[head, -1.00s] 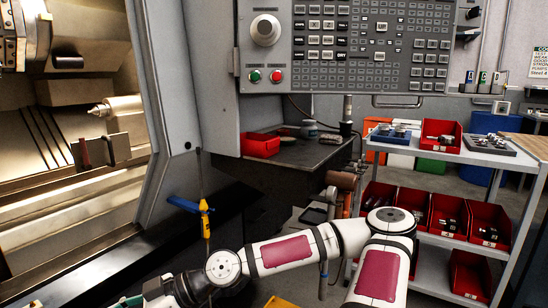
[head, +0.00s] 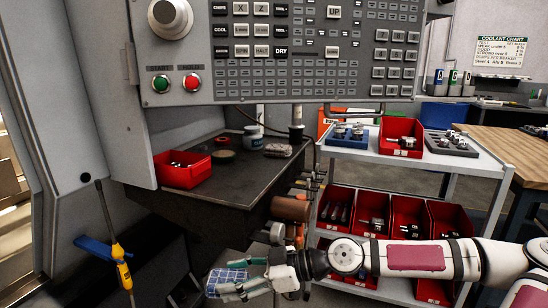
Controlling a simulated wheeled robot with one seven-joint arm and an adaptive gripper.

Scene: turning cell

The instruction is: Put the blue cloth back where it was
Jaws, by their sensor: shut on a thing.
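The blue cloth (head: 219,275), with a pale grid pattern, is at the bottom of the head view, left of centre. My gripper (head: 234,277) comes in from the right and is shut on it. The cloth is bunched between the fingers, and they hide part of it. Gripper and cloth appear in front of and below the front edge of the dark bench (head: 225,178), apart from its top.
On the bench are a red bin (head: 185,176), a small jar (head: 252,138) and a crumpled greyish rag (head: 278,150). The machine's control panel (head: 300,60) overhangs it. A grey cart (head: 345,154) with red bins stands right. A yellow-handled tool (head: 124,274) hangs left.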

